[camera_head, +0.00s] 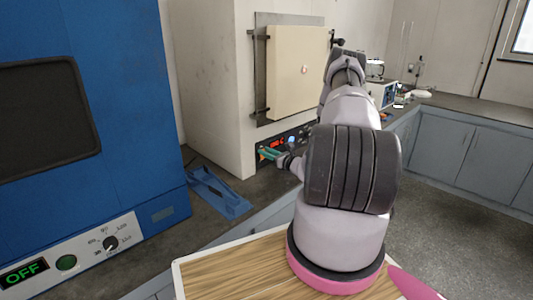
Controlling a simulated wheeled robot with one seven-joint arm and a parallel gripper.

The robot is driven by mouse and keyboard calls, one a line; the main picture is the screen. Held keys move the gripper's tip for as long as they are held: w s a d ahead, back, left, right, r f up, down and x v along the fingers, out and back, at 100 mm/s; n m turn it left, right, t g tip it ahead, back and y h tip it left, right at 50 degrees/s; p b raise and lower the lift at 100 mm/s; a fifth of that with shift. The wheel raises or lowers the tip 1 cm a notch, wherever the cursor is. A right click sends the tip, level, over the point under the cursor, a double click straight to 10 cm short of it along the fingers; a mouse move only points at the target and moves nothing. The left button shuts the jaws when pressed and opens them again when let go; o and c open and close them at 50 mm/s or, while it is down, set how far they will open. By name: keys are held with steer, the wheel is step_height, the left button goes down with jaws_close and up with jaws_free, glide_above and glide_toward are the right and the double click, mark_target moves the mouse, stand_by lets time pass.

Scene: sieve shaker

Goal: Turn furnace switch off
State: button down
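The furnace (210,90) is a tall off-white cabinet with a closed cream door (292,75). Below the door is a dark control panel (301,134) with small red, orange and blue lit marks. The switch cannot be made out; the fingers and the wrist cover part of the panel. The fingers are too small in view to tell whether they are open or shut.
A blue cabinet (120,80) stands at the left with a green "OFF" display (24,272) and a dial (111,243). A blue tray-like holder (217,192) lies on the dark counter. A wooden-topped surface (225,272) is in front. Open floor (455,235) is at the right.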

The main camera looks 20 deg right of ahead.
steer(key=shift+s+d+f+t+y, duration=0.15)
steer(key=shift+f+t+y, duration=0.2)
steer(key=shift+t, duration=0.35)
steer(key=shift+s+f+t+y, duration=0.15)
steer(key=shift+t+y, duration=0.1)
steer(key=shift+t, duration=0.65)
steer(key=c, duration=0.6)
jaws_free()
steer(key=v, duration=0.4)
steer(key=shift+s+d+f, duration=0.1)
steer(key=shift+s+d, duration=0.05)
steer(key=shift+s, duration=0.1)
steer(key=s+d, duration=0.4)
steer(key=s, duration=0.7)
steer(key=shift+s, duration=0.3)
